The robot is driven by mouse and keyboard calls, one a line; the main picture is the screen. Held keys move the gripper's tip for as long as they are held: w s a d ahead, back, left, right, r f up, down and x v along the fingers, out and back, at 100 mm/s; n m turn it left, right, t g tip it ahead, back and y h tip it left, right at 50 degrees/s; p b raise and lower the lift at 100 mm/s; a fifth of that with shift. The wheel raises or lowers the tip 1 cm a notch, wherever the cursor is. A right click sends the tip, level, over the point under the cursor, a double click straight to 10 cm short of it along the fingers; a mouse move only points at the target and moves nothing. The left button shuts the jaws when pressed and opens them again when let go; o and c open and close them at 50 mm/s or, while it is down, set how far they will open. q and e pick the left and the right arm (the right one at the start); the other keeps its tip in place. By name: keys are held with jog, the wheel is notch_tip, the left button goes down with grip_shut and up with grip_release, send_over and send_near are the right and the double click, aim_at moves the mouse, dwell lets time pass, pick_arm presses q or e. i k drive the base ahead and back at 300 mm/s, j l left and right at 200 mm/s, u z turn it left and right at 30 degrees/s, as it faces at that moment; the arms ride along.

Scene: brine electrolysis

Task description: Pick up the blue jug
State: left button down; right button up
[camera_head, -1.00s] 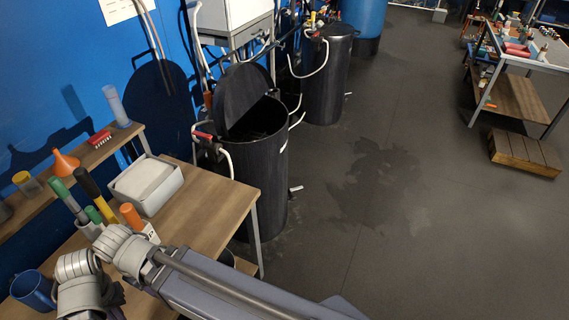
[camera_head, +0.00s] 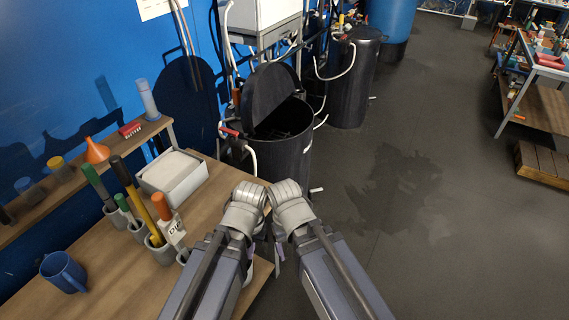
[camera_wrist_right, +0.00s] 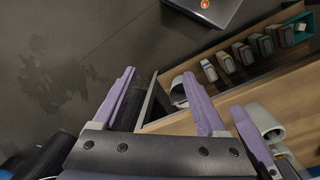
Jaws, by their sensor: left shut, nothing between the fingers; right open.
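The blue jug (camera_head: 63,272) stands upright on the wooden bench (camera_head: 112,262), at the lower left of the head view. Nothing holds it, and neither gripper is near it. My left gripper (camera_head: 250,264) points down over the bench's right end, well to the right of the jug. It is shut and empty, mostly hidden behind its own wrist. My right gripper (camera_head: 279,254) is close beside it, past the bench's right edge. In the right wrist view its purple fingers (camera_wrist_right: 160,88) are spread with nothing between them. The jug does not show there.
Grey cups with colored-handled tools (camera_head: 137,232) and a white-topped grey box (camera_head: 172,178) stand on the bench. A rear shelf (camera_head: 90,178) holds an orange funnel (camera_head: 95,151). An open black tank (camera_head: 283,160) stands behind.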

aim_at(58, 268)
jog(key=u, duration=1.9)
jog(key=k+j+u, duration=0.2)
jog(key=j, duration=2)
jog(key=i, duration=0.55)
jog(key=l, duration=0.1)
